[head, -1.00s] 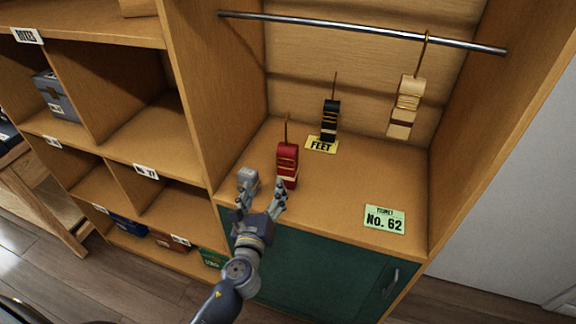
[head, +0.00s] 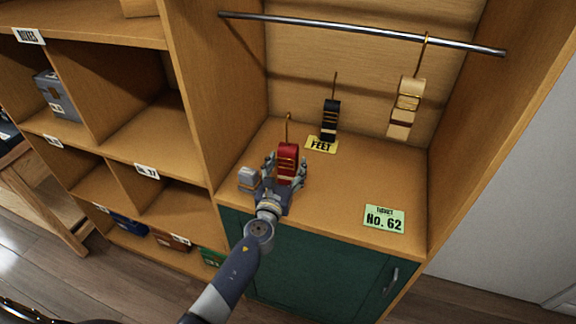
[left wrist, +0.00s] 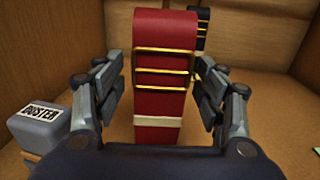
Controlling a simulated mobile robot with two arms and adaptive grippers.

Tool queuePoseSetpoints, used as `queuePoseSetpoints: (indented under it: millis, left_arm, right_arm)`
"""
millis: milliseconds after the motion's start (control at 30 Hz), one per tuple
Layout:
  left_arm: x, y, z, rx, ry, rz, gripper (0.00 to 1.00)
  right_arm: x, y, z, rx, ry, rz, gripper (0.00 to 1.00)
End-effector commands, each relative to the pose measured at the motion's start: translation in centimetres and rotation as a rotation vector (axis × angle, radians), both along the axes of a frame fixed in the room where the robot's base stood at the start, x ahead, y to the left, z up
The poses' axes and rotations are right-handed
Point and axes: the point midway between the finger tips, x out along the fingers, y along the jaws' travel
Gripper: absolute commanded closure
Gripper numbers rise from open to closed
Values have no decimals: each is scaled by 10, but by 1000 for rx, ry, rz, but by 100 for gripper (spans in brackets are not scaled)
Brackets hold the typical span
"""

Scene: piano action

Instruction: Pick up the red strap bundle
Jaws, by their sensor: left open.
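The red strap bundle (head: 287,161) stands upright on the wooden shelf, with a brass hook rising from its top. It has gold bands and, in the left wrist view (left wrist: 164,105), a pale band lower down. My left gripper (head: 285,170) is open, with one finger on each side of the bundle. In the left wrist view, small gaps show between the fingers (left wrist: 165,95) and the bundle's sides. The lower front of the bundle is partly hidden by my gripper in the head view. My right gripper is not in view.
A grey box labelled DUSTER (left wrist: 45,128) stands close to the left of my gripper. A black bundle (head: 330,120) stands behind, by a yellow FEET card (head: 321,145). A cream bundle (head: 405,108) hangs from the metal rail (head: 360,33). A green card (head: 384,219) lies front right.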

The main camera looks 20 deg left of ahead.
Motion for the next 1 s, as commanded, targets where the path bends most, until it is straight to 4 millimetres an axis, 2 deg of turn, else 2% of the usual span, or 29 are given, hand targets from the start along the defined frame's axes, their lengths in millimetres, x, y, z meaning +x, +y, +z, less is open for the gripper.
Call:
queuePoseSetpoints:
  millis: [133, 400, 633, 1000]
  left_arm:
    - [14, 0, -1, -1, 0, 0, 35]
    - [16, 0, 0, -1, 1, 0, 35]
    - [16, 0, -1, -1, 1, 0, 87]
    - [16, 0, 2, -2, 0, 0, 88]
  right_arm:
    - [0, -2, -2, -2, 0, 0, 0]
    - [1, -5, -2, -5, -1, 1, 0]
    - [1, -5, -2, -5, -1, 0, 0]
    - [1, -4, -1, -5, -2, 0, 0]
